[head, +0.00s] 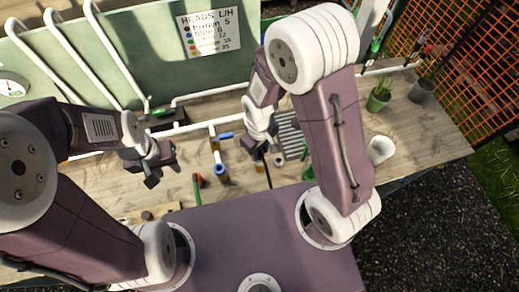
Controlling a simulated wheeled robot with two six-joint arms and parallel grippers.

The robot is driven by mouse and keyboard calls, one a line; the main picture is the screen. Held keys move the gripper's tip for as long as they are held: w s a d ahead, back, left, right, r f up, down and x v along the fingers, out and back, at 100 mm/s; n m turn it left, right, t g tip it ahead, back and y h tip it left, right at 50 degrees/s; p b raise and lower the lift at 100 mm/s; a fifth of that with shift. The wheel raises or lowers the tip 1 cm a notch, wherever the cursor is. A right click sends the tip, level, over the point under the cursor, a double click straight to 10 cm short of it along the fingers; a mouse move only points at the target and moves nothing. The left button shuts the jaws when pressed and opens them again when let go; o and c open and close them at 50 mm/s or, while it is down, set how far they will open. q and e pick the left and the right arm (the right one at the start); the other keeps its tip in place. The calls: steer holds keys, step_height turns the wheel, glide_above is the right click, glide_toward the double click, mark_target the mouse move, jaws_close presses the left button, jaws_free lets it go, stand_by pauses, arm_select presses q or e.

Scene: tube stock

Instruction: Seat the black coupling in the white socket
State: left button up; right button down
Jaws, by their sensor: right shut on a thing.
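My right gripper (257,140) reaches down over the middle of the wooden bench and is shut on a thin dark piece (267,170) that points down toward the near edge. It is too small and too covered by the gripper to tell whether this is the black coupling. My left gripper (160,172) hangs over the left part of the bench, its dark fingers apart and nothing seen between them. White pipework (211,131) runs along the back of the bench, left of my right gripper. I cannot make out which part is the white socket.
Short tubes with orange (198,181) and blue (221,171) ends stand between my grippers. A grey ribbed rack (289,132) is right of my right gripper. A white cup (380,150) and a potted plant (378,98) stand farther right. A sign (211,31) hangs behind.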

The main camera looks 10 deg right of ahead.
steer(key=shift+f, duration=0.15)
steer(key=shift+f+b, duration=0.3)
steer(key=shift+f, duration=0.1)
steer(key=shift+f+b, duration=0.3)
steer(key=shift+f, duration=0.15)
stand_by(0.4)
steer(key=shift+f, duration=0.1)
stand_by(0.4)
steer(key=c, duration=0.9)
jaws_free()
steer(key=shift+c, duration=0.2)
